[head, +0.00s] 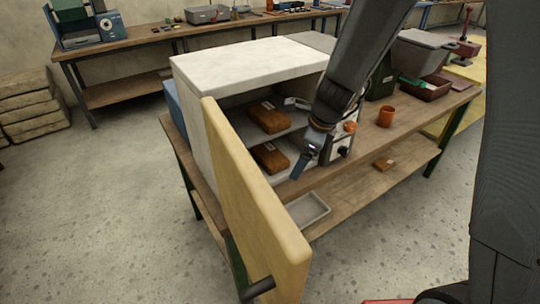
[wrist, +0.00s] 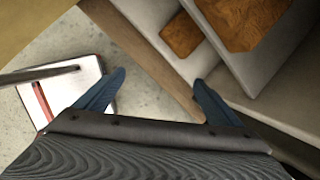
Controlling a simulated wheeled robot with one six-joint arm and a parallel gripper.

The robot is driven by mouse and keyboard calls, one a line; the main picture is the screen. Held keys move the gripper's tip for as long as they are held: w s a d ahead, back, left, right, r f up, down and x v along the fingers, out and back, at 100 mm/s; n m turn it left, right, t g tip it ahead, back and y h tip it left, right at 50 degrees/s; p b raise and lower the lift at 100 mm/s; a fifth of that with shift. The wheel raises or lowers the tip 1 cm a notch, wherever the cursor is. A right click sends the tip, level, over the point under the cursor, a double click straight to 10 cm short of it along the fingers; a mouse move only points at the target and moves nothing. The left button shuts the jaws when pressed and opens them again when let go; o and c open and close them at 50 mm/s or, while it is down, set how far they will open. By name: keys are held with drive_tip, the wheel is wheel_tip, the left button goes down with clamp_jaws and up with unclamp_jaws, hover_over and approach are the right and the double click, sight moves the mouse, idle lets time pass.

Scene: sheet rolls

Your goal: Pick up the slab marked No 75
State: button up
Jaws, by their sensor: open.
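Two brown slabs lie inside an open white cabinet in the head view: an upper slab (head: 268,117) on the upper shelf and a lower slab (head: 270,158) beneath it. Each carries a small pale label, too small to read, so I cannot tell which is No 75. In the wrist view, the upper slab (wrist: 240,18) and part of another slab (wrist: 182,35) show at the top right. My gripper (head: 304,165) is in front of the cabinet opening, right of the slabs and apart from them. In the wrist view its blue fingers (wrist: 160,84) are spread with nothing between them.
The cabinet's thick cream door (head: 250,200) stands open at the left of the opening. A grey tray (head: 308,209) is below the opening. An orange cup (head: 386,116) stands on the bench to the right. A small brown block (head: 384,162) lies on the bench's lower shelf.

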sight(280, 164)
drive_tip(key=shift+w+a+f+m+t+b, duration=0.1)
drive_tip(key=shift+w+a+f+m+b, duration=0.3)
drive_tip(key=shift+w+a+f+m, duration=0.95)
drive_tip(key=shift+w+a+f+m+t+b, duration=0.1)
drive_tip(key=shift+w+a+f+m+b, duration=0.35)
drive_tip(key=shift+w+f+m, duration=1)
drive_tip(key=shift+w+a+f+m+t+b, duration=0.1)
drive_tip(key=shift+w+a+f+m+b, duration=0.2)
drive_tip(key=shift+w+a+f+m, duration=1.05)
drive_tip(key=shift+s+d+f+n, duration=0.2)
drive_tip(key=shift+s+f, duration=0.05)
drive_tip(key=shift+s, duration=0.15)
drive_tip(key=shift+s+d+f+n, duration=0.15)
drive_tip(key=shift+s+f, duration=0.1)
drive_tip(key=shift+s, duration=0.15)
drive_tip(key=shift+c, duration=0.4)
drive_tip(key=c, duration=1.4)
